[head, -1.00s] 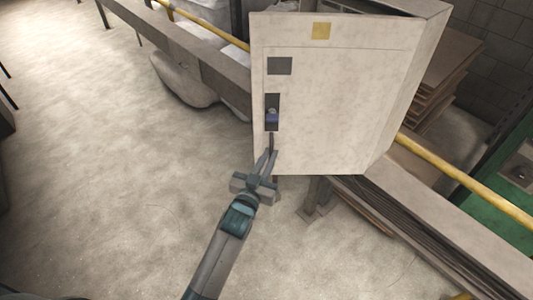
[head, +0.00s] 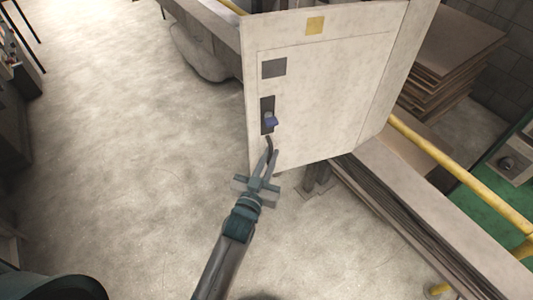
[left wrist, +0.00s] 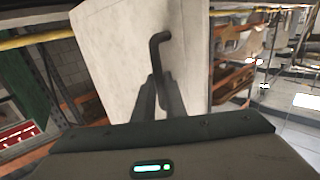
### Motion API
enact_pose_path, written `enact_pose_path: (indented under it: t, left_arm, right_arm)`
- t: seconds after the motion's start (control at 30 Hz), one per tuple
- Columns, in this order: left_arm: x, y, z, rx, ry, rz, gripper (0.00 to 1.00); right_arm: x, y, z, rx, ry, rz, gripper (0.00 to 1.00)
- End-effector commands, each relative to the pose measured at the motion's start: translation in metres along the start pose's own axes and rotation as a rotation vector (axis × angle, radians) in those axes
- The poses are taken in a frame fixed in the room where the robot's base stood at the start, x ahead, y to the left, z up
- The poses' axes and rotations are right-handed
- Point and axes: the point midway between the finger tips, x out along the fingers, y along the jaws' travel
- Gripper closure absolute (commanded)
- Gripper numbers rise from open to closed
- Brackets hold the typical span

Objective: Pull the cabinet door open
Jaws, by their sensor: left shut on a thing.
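The pale beige cabinet (head: 350,60) fills the upper middle of the head view. Its front door (head: 320,100) carries a yellow label, a dark square and a dark latch plate with a blue knob (head: 271,120). A dark bent handle (head: 269,143) hangs below the knob; in the left wrist view the handle (left wrist: 158,45) stands out before the pale door (left wrist: 115,50). My left gripper (head: 269,156) is shut on the handle's lower part, its fingers on either side of it in the left wrist view (left wrist: 157,85). I cannot tell whether the door is ajar. My right gripper is out of view.
A yellow rail (head: 450,170) and long stacked boards (head: 410,210) run to the right of the cabinet. Stacked brown sheets (head: 450,50) stand behind it. A pale sack (head: 200,50) lies at its left. The concrete floor (head: 150,150) at left is clear.

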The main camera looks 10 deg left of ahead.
Motion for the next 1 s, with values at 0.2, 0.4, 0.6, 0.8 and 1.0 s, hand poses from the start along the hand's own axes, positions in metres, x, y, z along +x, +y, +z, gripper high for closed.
enact_pose_path:
  t: [0.2,0.4,0.6,0.8,1.0]
  left_arm:
    - [0.003,0.01,-0.007,-0.005,0.014,0.011,1.0]
    - [0.003,0.01,-0.007,-0.005,0.014,0.011,0.77]
    - [0.002,0.008,-0.005,-0.003,0.009,0.009,0.71]
    - [0.001,0.007,-0.003,-0.002,0.004,0.008,0.71]
    - [0.001,0.006,-0.002,-0.002,0.004,0.007,0.71]
  right_arm:
    - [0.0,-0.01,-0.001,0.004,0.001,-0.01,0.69]
    - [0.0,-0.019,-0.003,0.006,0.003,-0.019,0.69]
    - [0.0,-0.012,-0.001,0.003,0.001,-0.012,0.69]
    - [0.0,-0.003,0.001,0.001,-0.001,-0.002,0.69]
    - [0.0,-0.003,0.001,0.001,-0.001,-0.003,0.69]
